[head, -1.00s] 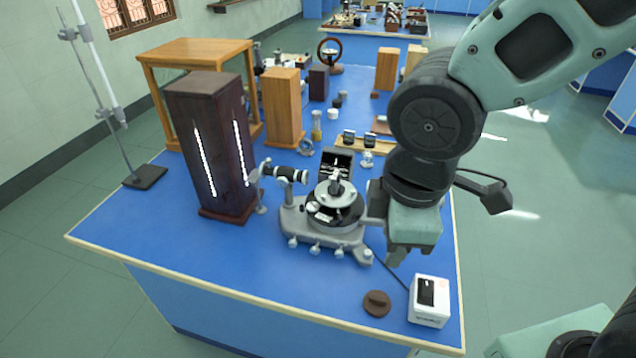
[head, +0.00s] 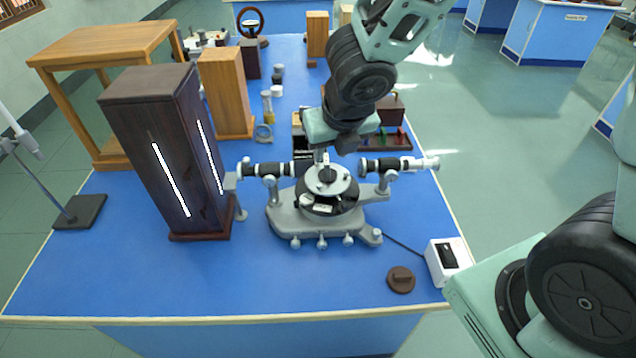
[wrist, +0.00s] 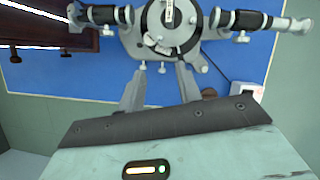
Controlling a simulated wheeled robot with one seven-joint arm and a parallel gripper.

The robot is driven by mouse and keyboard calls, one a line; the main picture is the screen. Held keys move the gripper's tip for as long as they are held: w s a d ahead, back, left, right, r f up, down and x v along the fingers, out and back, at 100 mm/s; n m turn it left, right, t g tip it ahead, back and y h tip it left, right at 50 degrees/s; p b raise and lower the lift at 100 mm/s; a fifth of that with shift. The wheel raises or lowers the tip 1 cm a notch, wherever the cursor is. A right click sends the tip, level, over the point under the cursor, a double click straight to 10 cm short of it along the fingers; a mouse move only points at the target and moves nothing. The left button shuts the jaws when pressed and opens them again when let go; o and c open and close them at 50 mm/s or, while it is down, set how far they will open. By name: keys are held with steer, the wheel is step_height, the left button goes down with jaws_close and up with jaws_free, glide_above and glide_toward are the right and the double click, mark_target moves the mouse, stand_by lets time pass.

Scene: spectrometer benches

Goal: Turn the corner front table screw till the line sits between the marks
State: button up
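The spectrometer stands on the blue bench, its grey base (head: 320,224) with several small screws along the front edge. On top is the round table (head: 345,186), which also shows in the wrist view (wrist: 183,35). A small white strip (wrist: 169,12) lies across its middle; any line or marks on it are too small to read. I cannot tell the corner front table screw apart. My gripper (head: 321,156) hangs just behind and above the table in the head view. In the wrist view its two grey fingers (wrist: 160,80) are spread with nothing between them.
The telescope tube (head: 400,164) sticks out right and the collimator tube (head: 275,168) left. A tall dark lamp housing (head: 165,150) stands left. A white box (head: 447,258) with a cable and a brown disc (head: 401,280) lie front right. The front left bench is clear.

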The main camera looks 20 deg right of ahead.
mark_target(320, 186)
steer(key=b+x, duration=0.7)
steer(key=x, duration=0.8)
steer(key=shift+f+b, duration=0.15)
steer(key=shift+b, duration=0.25)
steer(key=shift+s, duration=0.1)
jaws_close()
